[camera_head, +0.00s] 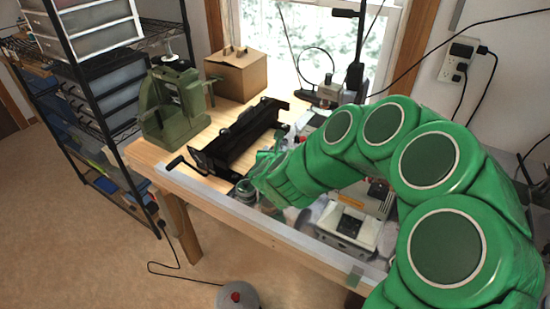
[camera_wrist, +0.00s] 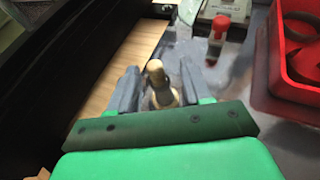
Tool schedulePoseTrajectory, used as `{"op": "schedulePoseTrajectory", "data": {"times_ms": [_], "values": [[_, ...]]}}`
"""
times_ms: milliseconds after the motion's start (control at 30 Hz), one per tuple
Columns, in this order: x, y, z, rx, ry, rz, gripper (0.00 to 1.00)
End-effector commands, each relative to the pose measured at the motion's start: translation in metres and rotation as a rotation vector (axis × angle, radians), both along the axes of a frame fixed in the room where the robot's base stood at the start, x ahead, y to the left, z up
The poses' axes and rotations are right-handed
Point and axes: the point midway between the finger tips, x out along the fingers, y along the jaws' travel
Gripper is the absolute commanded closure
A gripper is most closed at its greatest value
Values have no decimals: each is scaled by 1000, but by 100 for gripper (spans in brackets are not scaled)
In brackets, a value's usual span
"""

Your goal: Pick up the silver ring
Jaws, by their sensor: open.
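My gripper (camera_wrist: 158,76) is open in the wrist view, its two grey fingers apart. Between and just beyond the fingers stands a small upright piece with a rounded tan top (camera_wrist: 155,68) and a wider, blurred lower part. I cannot tell whether the fingers touch it. I cannot make out the silver ring for certain in either view; it may be hidden or too small. In the head view my gripper (camera_head: 262,168) is low over the workbench (camera_head: 190,178), beside a long black machine (camera_head: 238,138), partly hidden by my green arm.
A red tray (camera_wrist: 262,100) and a small red-capped object (camera_wrist: 220,28) lie to the right in the wrist view. A green machine (camera_head: 172,108) and a cardboard box (camera_head: 236,76) stand at the bench's back left. A light-coloured device (camera_head: 345,228) sits near the front edge.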

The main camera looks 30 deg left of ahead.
Motion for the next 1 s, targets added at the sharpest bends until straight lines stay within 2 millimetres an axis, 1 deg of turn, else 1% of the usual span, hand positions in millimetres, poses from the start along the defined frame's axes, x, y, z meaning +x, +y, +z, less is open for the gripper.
{"op": "schedulePoseTrajectory", "data": {"times_ms": [100, 367, 400, 467, 700, 1000], "values": [[4, 2, -2, 0, -1, -1, 51], [5, 3, -2, 1, 0, 0, 51], [5, 3, -2, 0, 0, 0, 54], [5, 3, -2, 0, 0, 1, 63], [5, 3, -2, 0, 0, 1, 100], [5, 3, -1, 1, -1, 1, 100]]}}
